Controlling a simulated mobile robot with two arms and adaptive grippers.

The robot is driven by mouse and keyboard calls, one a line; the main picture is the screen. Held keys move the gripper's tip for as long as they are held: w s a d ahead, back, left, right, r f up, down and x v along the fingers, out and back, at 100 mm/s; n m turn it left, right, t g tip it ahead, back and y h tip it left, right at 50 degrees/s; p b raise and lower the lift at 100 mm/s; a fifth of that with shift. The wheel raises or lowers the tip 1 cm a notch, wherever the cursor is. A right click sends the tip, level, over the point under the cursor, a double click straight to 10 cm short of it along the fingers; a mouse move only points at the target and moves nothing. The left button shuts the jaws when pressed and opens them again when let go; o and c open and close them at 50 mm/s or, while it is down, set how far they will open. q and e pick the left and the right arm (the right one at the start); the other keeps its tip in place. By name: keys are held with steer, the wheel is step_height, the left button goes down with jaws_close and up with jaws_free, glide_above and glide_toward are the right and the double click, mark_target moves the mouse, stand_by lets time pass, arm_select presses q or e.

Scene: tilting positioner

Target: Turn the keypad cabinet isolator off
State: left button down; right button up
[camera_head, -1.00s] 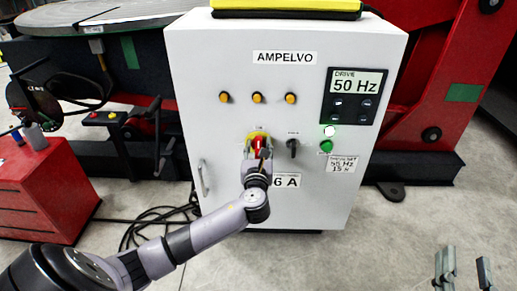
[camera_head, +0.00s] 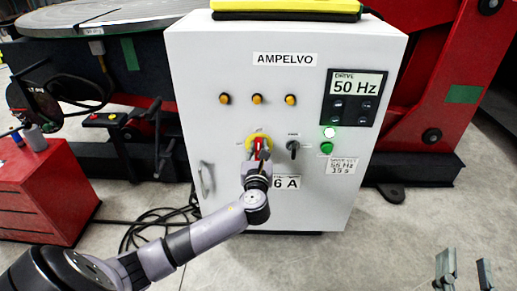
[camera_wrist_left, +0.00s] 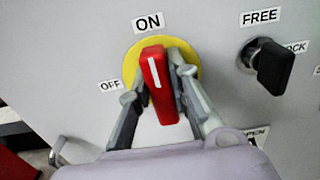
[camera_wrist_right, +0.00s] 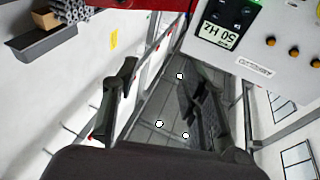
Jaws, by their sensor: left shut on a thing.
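The keypad cabinet (camera_head: 230,75) is a white box labelled AMPELVO. Its isolator is a red handle (camera_wrist_left: 160,85) on a yellow round plate (camera_wrist_left: 190,52), also visible in the head view (camera_head: 256,142). The handle's white line points up towards the ON label (camera_wrist_left: 149,22), leaning slightly left; the OFF label (camera_wrist_left: 111,85) is to its left. My left gripper (camera_wrist_left: 160,88) has its fingers on both sides of the handle and is shut on it. My right gripper (camera_wrist_right: 170,90) is open and empty, away from the cabinet; its fingers also show in the head view (camera_head: 465,268).
A black FREE/LOCK selector (camera_wrist_left: 272,65) is right of the isolator. A green button (camera_head: 327,148) and a drive display reading 50 Hz (camera_head: 357,86) are further right. A cabinet door handle (camera_head: 205,178) is lower left. A red tool cabinet (camera_head: 35,195) stands at left.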

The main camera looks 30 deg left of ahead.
arm_select(q)
steer(key=n+p, duration=0.1)
steer(key=n, duration=0.2)
steer(key=shift+s+a+n, duration=0.1)
steer(key=shift+n, duration=0.8)
steer(key=shift+f+n, duration=0.1)
steer(key=shift+n, duration=0.8)
arm_select(e)
step_height(320, 180, down, 6)
steer(key=g+h, duration=0.1)
steer(key=g, duration=0.2)
arm_select(q)
steer(key=shift+a+f+n, duration=0.1)
steer(key=shift+n, duration=1.7)
steer(key=n, duration=0.2)
steer(key=n+b, duration=0.1)
steer(key=n, duration=0.1)
steer(key=n+b, duration=0.1)
steer(key=n, duration=0.2)
steer(key=shift+s+a+f, duration=0.1)
steer(key=shift+a+f, duration=0.05)
steer(key=shift+f, duration=0.1)
steer(key=shift+n+b, duration=0.3)
steer(key=shift+n, duration=0.2)
arm_select(e)
step_height(320, 180, up, 12)
steer(key=s+t+y, duration=0.2)
steer(key=t, duration=0.5)
steer(key=shift+s, duration=0.3)
steer(key=shift+a, duration=0.1)
